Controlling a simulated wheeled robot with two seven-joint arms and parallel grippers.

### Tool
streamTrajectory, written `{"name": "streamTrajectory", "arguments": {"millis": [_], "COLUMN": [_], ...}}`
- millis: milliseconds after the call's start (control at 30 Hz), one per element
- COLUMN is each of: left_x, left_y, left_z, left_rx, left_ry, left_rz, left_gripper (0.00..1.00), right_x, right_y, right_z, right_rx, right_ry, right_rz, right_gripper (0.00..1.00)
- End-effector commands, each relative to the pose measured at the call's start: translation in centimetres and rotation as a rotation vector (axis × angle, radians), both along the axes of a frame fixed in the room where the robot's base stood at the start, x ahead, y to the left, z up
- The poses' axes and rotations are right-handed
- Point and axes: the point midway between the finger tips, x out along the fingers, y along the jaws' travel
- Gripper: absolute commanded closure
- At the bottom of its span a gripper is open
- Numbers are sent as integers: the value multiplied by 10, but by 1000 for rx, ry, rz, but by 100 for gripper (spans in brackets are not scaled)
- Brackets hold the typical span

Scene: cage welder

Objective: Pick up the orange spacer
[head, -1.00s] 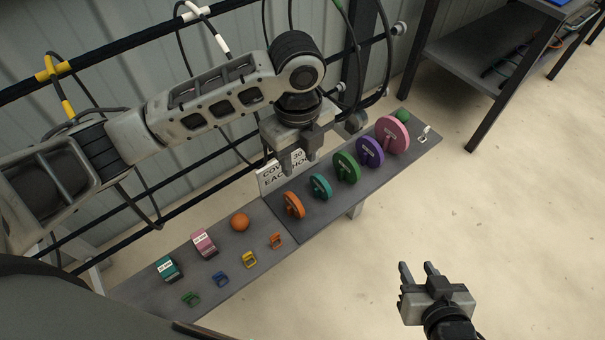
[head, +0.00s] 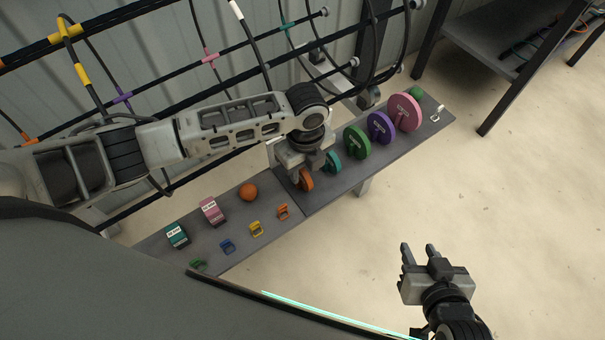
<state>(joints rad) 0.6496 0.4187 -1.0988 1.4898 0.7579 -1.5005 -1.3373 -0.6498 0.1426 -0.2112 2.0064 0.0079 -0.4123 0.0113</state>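An orange disc-shaped piece (head: 306,180) stands upright on the grey shelf (head: 345,186), at the left end of a row of coloured discs. I take it for the orange spacer. My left gripper (head: 303,170) is right at its top and hides part of it. Its fingers are partly hidden, so I cannot tell whether they grip the disc. My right gripper (head: 419,254) is open and empty, over the floor at lower right, away from the shelf.
Teal (head: 332,162), green (head: 357,143), purple (head: 380,128) and pink (head: 405,112) discs stand to the right. An orange ball (head: 249,192), a small orange clip (head: 283,211) and pink (head: 211,211) and teal (head: 177,235) boxes lie left. Hoses and bars run behind.

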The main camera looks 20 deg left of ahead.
Motion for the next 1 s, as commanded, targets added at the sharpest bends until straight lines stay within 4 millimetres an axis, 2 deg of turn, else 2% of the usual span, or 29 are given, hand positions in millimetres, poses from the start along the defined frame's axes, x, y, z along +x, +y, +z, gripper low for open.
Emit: {"name": "streamTrajectory", "arguments": {"millis": [133, 367, 467, 500, 533, 833, 1000], "left_x": [0, 0, 0, 0, 0, 0, 0], "left_y": [-1, -1, -1, -1, -1, -1, 0], "left_z": [-15, -16, -16, -16, -16, -16, -9], "left_rx": [-1, -1, -1, -1, -1, -1, -1], "left_ry": [0, -2, -2, -2, -2, -2, -2], "left_rz": [-1, -2, -2, -2, -2, -1, 0], "left_gripper": [62, 62, 84, 95, 100, 100, 100], "right_x": [0, 0, -1, -2, -2, -3, -3], "right_y": [-1, -1, -1, -1, -1, -1, -2], "right_z": [-1, -1, -2, -2, -3, -3, 4], "right_rx": [-1, -2, -2, -2, -2, -2, -4], "right_ry": [-1, 1, 4, 5, 5, 8, 8], "right_rz": [0, -1, -1, -1, -1, -2, -2], "right_gripper": [64, 64, 64, 64, 64, 64, 64]}}
